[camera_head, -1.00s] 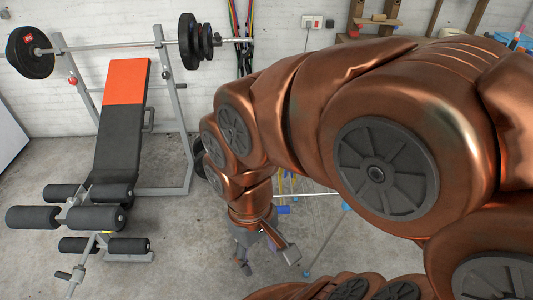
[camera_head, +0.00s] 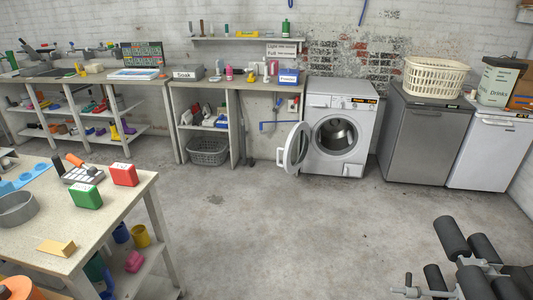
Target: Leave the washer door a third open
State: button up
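The white washer (camera_head: 338,128) stands against the back wall, right of centre. Its round door (camera_head: 297,147) is hinged on the left and stands wide open, swung out to the left of the drum opening (camera_head: 335,135). The drum looks empty from here. My gripper is not in this view, so its state does not show. A small piece of my copper arm (camera_head: 18,289) may show at the bottom left corner.
A wide stretch of bare concrete floor (camera_head: 270,230) lies in front of the washer. A worktable (camera_head: 110,215) stands at the near left, weight bench rollers (camera_head: 465,260) at the near right. A grey fridge (camera_head: 425,135) is right of the washer, a shelf bench (camera_head: 232,125) left.

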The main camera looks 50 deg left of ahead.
aim_at(296, 145)
jog(key=u, duration=2.05)
jog(key=i, duration=5.25)
jog(key=z, duration=2.4)
jog(key=k, duration=0.5)
jog(key=u, duration=0.7)
